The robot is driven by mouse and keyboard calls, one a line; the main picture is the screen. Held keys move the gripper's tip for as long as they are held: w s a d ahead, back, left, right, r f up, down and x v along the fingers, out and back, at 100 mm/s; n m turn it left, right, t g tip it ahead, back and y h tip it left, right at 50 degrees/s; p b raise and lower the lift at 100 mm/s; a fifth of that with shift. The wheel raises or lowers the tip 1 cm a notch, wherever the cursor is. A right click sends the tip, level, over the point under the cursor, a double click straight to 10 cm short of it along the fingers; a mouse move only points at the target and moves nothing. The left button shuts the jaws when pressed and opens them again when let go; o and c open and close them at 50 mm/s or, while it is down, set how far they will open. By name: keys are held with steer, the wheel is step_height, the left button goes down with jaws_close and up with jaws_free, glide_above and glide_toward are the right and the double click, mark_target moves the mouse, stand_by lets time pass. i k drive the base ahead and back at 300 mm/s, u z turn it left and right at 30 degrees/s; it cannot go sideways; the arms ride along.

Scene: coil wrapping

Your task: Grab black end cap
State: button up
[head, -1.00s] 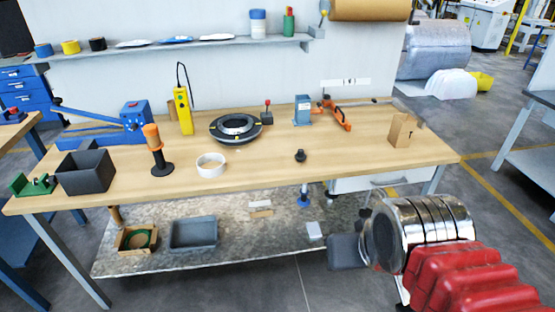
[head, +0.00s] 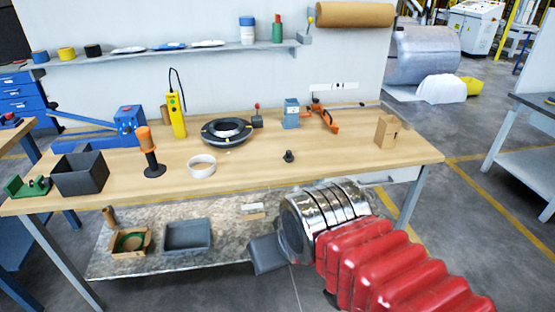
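A small black knob-like piece (head: 288,156), which looks like the black end cap, stands upright on the wooden workbench (head: 340,160), right of the middle. Nothing touches it. My gripper (head: 265,256) shows as a dark grey block at the end of my chrome and red arm. It is in front of the bench's front edge, below and slightly left of the cap in the picture, and apart from it. Its fingers cannot be made out, so I cannot see whether it is open or shut.
A white tape roll (head: 201,166), an orange-handled tool (head: 151,152) and a black ring-shaped turntable (head: 227,131) stand left of the cap. A cardboard box (head: 387,131) is at the right end. The bench around the cap is clear. A lower shelf (head: 160,214) holds trays.

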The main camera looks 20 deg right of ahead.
mark_target(289, 158)
steer(key=z, duration=0.05)
steer(key=i, duration=1)
steer(key=u, duration=0.05)
